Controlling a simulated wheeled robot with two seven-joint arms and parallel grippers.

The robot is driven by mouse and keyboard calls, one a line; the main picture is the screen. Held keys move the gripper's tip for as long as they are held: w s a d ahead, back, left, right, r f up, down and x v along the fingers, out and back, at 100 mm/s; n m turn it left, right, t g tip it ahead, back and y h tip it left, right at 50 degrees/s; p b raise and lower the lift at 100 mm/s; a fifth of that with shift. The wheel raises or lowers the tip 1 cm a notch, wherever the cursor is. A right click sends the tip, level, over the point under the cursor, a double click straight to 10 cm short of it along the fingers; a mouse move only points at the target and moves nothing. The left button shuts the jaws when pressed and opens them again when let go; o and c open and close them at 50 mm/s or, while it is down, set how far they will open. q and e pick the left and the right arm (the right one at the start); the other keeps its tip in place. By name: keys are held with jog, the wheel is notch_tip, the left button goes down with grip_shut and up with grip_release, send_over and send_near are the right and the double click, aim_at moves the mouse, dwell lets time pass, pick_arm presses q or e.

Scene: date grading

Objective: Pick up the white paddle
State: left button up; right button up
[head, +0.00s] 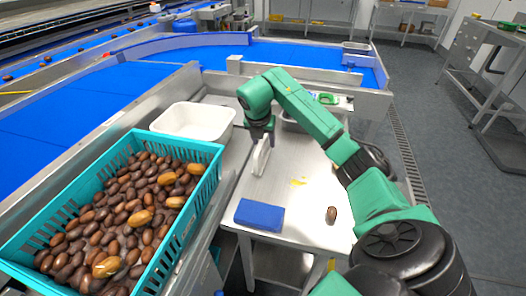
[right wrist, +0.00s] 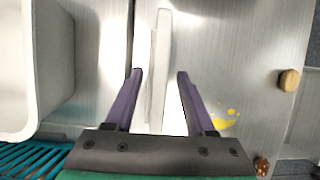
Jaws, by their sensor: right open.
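The white paddle (head: 261,157) stands at the left side of the steel table, just below my right gripper (head: 262,138) in the head view. In the right wrist view the paddle (right wrist: 160,55) runs lengthwise between the two spread purple fingers of my right gripper (right wrist: 160,76). Bare gaps show on both sides of it, so the gripper is open around or above it. I cannot tell how deep the fingers reach. The gripper hides part of the paddle's top in the head view. My left gripper is not in view.
A white tub (head: 194,121) and a teal crate (head: 217,165) full of brown dates stand to the left. A blue block (head: 259,214), a yellow smear (head: 298,182) and a lone date (head: 332,214) are on the steel table (head: 290,160). A blue conveyor (head: 290,53) lies behind.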

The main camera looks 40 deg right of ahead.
jog(key=x, duration=0.3)
jog(key=shift+a+r, duration=0.1)
grip_shut()
notch_tip(320, 180, up, 20)
jog(key=p, duration=0.3)
